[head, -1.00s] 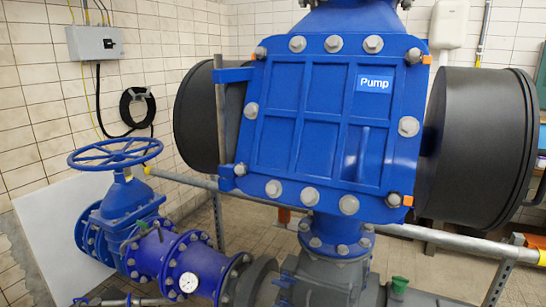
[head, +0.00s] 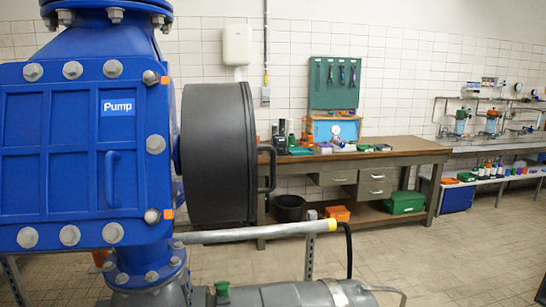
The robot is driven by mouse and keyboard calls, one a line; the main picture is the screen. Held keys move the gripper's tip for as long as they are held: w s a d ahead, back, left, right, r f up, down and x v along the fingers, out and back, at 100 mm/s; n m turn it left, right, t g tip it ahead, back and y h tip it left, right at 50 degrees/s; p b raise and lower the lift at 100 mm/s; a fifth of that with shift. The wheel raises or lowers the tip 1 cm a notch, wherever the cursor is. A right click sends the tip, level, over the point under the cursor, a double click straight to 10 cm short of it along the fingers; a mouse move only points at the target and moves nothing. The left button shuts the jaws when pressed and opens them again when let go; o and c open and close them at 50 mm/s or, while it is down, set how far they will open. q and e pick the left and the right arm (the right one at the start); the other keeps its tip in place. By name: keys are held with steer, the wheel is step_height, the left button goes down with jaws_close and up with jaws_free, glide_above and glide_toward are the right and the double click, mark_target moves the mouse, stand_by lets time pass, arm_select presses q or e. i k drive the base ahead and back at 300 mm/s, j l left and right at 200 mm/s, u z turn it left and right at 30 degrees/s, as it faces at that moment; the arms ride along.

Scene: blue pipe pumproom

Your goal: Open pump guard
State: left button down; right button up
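The blue pump guard (head: 72,187) is a bolted panel with a white "Pump" label (head: 118,106) at the left of the head view. It looks shut against the pump body. A blue vertical handle (head: 112,178) sits on its right part. Orange tabs (head: 166,214) mark its right edge beside large grey bolts (head: 155,144). The guard's left side is cut off by the picture edge. Neither of my grippers is in view.
A black round cover (head: 215,153) sticks out right of the pump. A grey rail (head: 255,233) with a yellow end crosses in front, above grey pipework. A wooden workbench (head: 400,150) stands behind. Tiled floor (head: 450,255) is open at the right.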

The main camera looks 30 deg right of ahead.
mark_target(255, 148)
steer(key=k+l, duration=0.1)
steer(key=l, duration=0.4)
steer(key=k+l+z, duration=0.15)
steer(key=l, duration=0.35)
steer(key=k+l, duration=0.1)
steer(key=l, duration=0.4)
steer(key=j+z, duration=0.05)
